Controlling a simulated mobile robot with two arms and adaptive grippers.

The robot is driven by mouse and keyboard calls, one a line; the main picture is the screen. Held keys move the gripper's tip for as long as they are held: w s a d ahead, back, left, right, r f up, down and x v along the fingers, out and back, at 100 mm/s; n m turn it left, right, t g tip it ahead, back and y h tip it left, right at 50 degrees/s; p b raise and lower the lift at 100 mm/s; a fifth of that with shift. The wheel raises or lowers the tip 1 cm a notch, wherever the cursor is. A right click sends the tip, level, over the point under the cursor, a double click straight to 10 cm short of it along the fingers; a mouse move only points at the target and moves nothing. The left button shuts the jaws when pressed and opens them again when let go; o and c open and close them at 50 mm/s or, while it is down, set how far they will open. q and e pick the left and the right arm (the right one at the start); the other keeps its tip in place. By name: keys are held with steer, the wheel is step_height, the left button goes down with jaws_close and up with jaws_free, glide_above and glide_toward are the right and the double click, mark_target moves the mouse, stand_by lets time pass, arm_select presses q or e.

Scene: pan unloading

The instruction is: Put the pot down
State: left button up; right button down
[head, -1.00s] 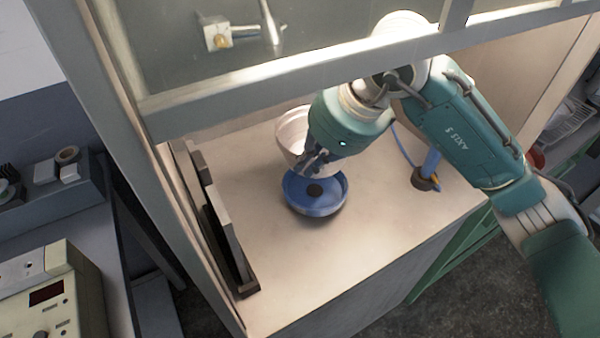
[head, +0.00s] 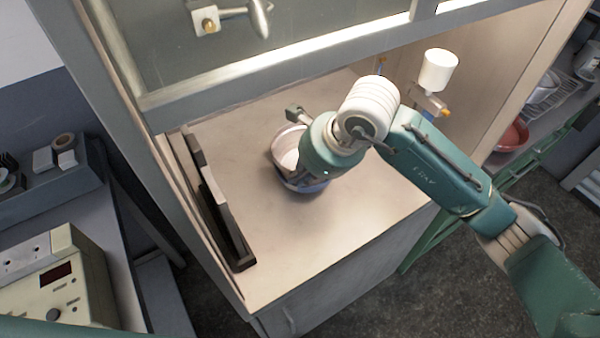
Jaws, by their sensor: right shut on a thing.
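A pale, round, open pot (head: 284,152) is on the counter inside the cabinet, left of my right gripper. The fingertips and the exact grip are largely hidden behind the wrist. I cannot tell whether the pot rests on the counter or touches the blue dish. My left gripper is out of view.
A dark upright rack (head: 222,215) stands along the counter's left side. A white cylinder (head: 439,70) on a stand is at the back right. The counter's front (head: 290,255) is bare. A raised sash frame (head: 290,65) crosses above. A red bowl (head: 514,137) sits outside, right.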

steer(key=shift+f+b, duration=0.2)
steer(key=shift+b, duration=0.1)
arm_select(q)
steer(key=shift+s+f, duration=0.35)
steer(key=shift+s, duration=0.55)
arm_select(e)
steer(key=c, duration=1.9)
jaws_free()
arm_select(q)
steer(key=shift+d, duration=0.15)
arm_select(e)
steer(key=shift+r+p, duration=0.4)
steer(key=shift+p, duration=0.1)
arm_select(q)
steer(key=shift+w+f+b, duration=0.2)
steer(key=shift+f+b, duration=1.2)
steer(key=shift+b, duration=0.5)
arm_select(e)
steer(key=v, duration=1.1)
steer(key=shift+s+d+r, duration=0.2)
steer(key=shift+r, duration=0.05)
steer(key=shift+d, duration=0.1)
